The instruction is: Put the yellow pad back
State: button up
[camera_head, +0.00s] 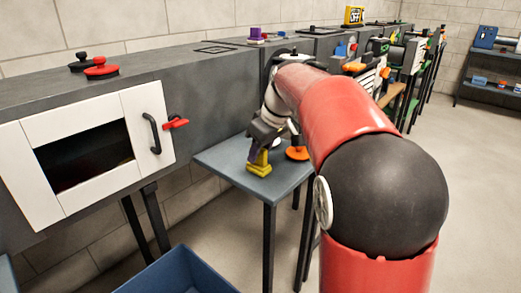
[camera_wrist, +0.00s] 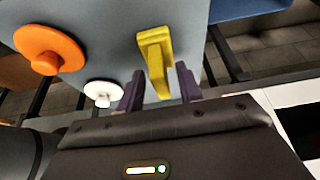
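The yellow pad (camera_head: 258,168) stands on a small blue-grey table (camera_head: 215,157), with its grip part pointing up. In the wrist view the yellow pad (camera_wrist: 156,45) lies just ahead of my fingers, its narrow part reaching back between them. My gripper (camera_head: 263,148) is right above the pad in the head view. In the wrist view my gripper (camera_wrist: 161,90) has its two dark purple fingers apart. A gap shows between the left finger and the yellow part; the right finger is close to it, and I cannot tell if they touch.
An orange disc with a knob (camera_wrist: 44,52) and a white one (camera_wrist: 103,92) sit on the table beside the pad. Left stands a grey duct with a white windowed door (camera_head: 68,190) and red latch (camera_head: 176,123). A blue bin (camera_head: 178,275) is below.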

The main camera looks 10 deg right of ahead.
jog(key=shift+r, duration=0.1)
jog(key=p+v, duration=0.2)
jog(key=v, duration=1)
jog(key=s+a+f+m+t+h, duration=0.1)
jog(key=s+f+m, duration=0.2)
jog(key=s+f, duration=0.5)
jog(key=s+a+f+m+h, duration=0.1)
jog(key=s+f+m, duration=0.3)
jog(key=s+f, duration=0.5)
jog(key=s+a, duration=0.1)
jog(key=s, duration=0.6)
jog(key=shift+s+f+t+h, duration=0.25)
jog(key=shift+s+t+h, duration=0.1)
jog(key=shift+t+h, duration=0.05)
